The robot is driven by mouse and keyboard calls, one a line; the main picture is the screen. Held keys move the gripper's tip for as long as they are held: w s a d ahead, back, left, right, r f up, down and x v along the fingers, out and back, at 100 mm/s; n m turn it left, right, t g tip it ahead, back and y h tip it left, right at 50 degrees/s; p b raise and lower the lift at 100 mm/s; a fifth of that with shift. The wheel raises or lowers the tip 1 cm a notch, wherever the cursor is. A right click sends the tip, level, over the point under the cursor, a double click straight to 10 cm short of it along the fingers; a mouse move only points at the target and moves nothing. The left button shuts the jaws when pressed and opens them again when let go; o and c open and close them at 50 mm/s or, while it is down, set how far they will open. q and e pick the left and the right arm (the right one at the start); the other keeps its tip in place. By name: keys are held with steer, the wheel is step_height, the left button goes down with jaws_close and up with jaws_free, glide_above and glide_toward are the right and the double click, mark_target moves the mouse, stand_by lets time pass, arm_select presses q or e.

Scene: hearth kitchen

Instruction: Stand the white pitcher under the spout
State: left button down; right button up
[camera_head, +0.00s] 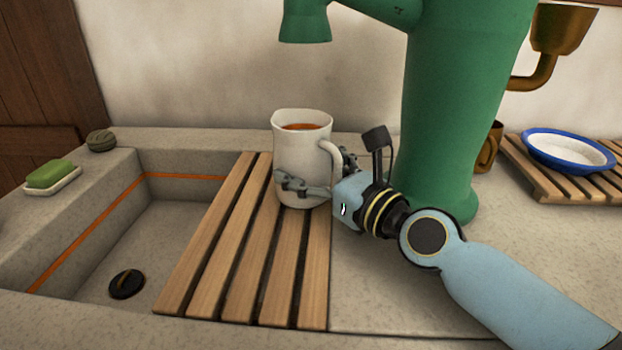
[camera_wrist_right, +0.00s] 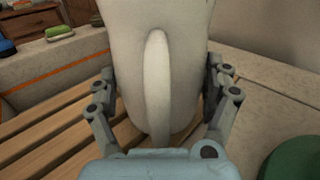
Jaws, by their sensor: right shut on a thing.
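The white pitcher (camera_head: 299,158) stands upright on the wooden slatted rack (camera_head: 230,240) over the right part of the sink. Its inside shows an orange-brown surface at the top. The green spout (camera_head: 305,22) hangs above it, its mouth over the pitcher's opening in the head view. My right gripper (camera_head: 300,188) is shut around the pitcher's lower body, its fingers on both sides. In the wrist view the pitcher (camera_wrist_right: 190,70) sits between the fingers of my right gripper (camera_wrist_right: 160,100), with its handle toward the palm. My left gripper is not in view.
The tall green pump body (camera_head: 450,100) stands close behind my right arm. The open stone basin (camera_head: 150,230) with a dark drain plug (camera_head: 127,284) lies left. Green soap (camera_head: 49,174) sits on the left ledge. A blue-rimmed bowl (camera_head: 566,142) stands on slats at right.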

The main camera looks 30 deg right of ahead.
steer(key=shift+r, duration=0.15)
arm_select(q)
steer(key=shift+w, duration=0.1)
arm_select(e)
steer(key=o, duration=0.9)
steer(key=shift+f, duration=0.2)
steer(key=o, duration=0.3)
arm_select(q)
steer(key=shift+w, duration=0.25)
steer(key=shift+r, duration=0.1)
arm_select(e)
steer(key=shift+r, duration=0.15)
steer(key=s, duration=0.3)
steer(key=s+d+b, duration=0.1)
steer(key=s, duration=0.3)
steer(key=s+b, duration=0.1)
steer(key=s, duration=0.3)
steer(key=shift+s+d, duration=0.15)
steer(key=shift+d, duration=0.15)
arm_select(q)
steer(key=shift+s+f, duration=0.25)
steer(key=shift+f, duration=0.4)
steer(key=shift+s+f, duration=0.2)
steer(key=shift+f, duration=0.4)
arm_select(e)
steer(key=shift+s, duration=0.35)
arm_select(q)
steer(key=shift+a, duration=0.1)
